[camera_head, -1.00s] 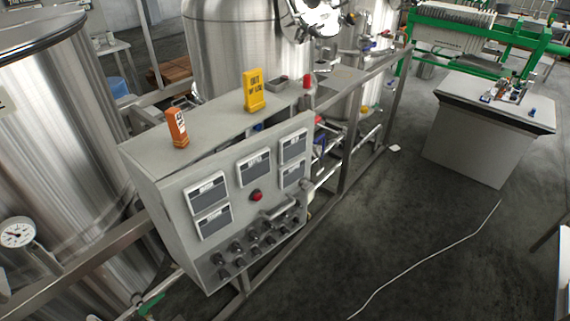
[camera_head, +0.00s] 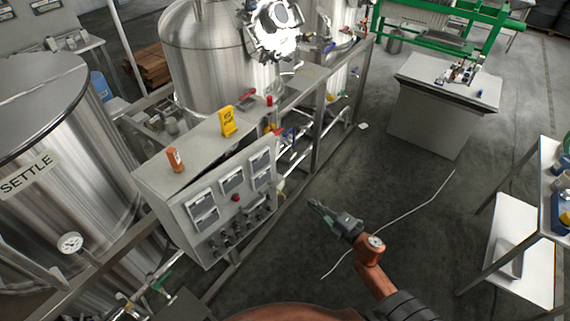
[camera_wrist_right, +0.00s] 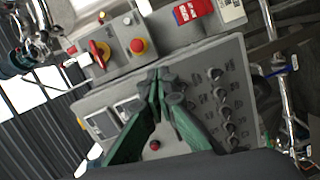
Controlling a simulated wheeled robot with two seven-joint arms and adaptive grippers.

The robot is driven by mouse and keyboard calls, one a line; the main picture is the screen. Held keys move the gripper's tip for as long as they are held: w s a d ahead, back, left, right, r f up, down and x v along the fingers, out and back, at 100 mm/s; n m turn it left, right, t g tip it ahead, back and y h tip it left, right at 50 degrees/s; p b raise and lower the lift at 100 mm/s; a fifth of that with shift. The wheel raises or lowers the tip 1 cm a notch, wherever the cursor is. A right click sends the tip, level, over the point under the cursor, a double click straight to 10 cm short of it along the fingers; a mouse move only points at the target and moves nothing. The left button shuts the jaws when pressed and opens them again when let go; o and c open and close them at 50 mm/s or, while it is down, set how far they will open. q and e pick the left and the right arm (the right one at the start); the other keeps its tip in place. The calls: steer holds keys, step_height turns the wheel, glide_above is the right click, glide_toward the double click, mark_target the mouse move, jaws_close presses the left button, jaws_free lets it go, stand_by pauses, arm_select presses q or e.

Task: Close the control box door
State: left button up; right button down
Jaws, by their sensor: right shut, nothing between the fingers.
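The grey control box (camera_head: 160,185) stands on the metal frame left of centre in the head view. Its door (camera_head: 222,218) carries display windows, a red button and rows of black knobs. A dark gap along the top edge shows the door standing slightly ajar, wider toward the right end. My right gripper (camera_head: 314,204) is shut and empty, to the right of the door and apart from it. In the right wrist view, the green fingers (camera_wrist_right: 158,78) point across the door face (camera_wrist_right: 205,65); contact cannot be told there. My left gripper is not in view.
Steel tanks (camera_head: 60,140) stand behind and left. A grey bench (camera_head: 435,105) and a table (camera_head: 545,170) are at right. Open floor lies between, with a white cable (camera_head: 420,212).

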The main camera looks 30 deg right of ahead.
step_height(320, 180, up, 8)
steer(key=a+n+y+p, duration=0.1)
steer(key=a+n+y, duration=0.1)
steer(key=n, duration=0.1)
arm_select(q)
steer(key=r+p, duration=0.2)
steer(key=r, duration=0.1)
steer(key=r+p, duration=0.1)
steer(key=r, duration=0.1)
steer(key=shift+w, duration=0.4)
arm_select(e)
steer(key=x, duration=1.4)
steer(key=shift+m+h, duration=0.3)
steer(key=shift+d+f, duration=0.1)
